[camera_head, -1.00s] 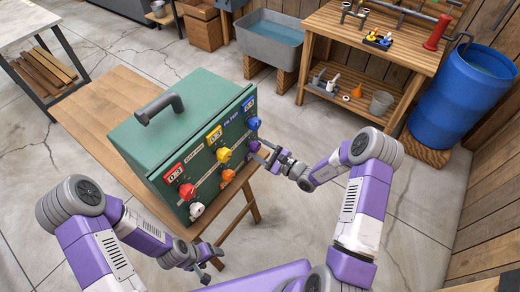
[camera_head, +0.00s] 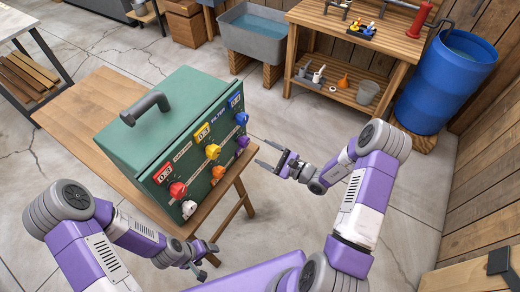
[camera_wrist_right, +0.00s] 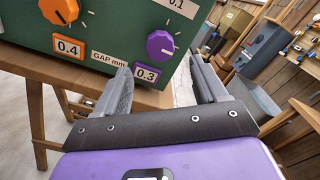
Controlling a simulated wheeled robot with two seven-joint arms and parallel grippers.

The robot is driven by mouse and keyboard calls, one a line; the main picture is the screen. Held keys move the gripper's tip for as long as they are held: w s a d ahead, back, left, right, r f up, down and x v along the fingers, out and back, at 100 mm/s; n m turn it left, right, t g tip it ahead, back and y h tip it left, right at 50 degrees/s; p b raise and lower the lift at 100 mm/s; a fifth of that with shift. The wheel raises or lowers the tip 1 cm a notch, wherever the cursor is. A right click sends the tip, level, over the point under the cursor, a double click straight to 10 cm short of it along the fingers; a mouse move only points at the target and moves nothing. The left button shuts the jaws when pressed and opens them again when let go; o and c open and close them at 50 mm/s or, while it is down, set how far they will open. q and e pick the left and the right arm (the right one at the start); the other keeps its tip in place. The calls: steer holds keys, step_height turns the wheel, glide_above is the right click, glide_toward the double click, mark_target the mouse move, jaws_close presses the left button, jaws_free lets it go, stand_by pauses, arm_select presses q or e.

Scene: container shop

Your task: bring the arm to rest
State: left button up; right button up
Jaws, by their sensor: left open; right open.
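My right gripper (camera_head: 267,154) is open and empty, in the air to the right of the green control box (camera_head: 150,125). In the right wrist view its two fingers (camera_wrist_right: 162,85) are apart with nothing between them. The box's purple knob (camera_head: 243,142) is near the fingers but apart from them; it also shows in the right wrist view (camera_wrist_right: 160,46) above a 0.3 label. My left gripper (camera_head: 207,260) is open and low in front of the box, below the white knob (camera_head: 189,209). It appears to hold nothing.
The box stands on a wooden table (camera_head: 90,90). Red (camera_head: 178,190), yellow (camera_head: 212,151), blue (camera_head: 241,118) and orange (camera_head: 218,172) knobs stick out from its panel. A wooden workbench (camera_head: 345,45) and blue barrel (camera_head: 445,80) stand at the back right. Open floor lies right of the table.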

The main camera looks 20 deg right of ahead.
stand_by(0.5)
steer(key=s+a+f+n+g+y, duration=0.2)
steer(key=s+a+f+n+g, duration=0.5)
steer(key=s+a+g, duration=0.5)
steer(key=s+f+n+g+h, duration=0.1)
steer(key=s+f+n+h, duration=0.7)
steer(key=n, duration=0.4)
steer(key=shift+s+d+f+g+h, duration=0.3)
steer(key=shift+s+d+f+h, duration=0.25)
steer(key=shift+s, duration=0.5)
steer(key=shift+a+f, duration=0.1)
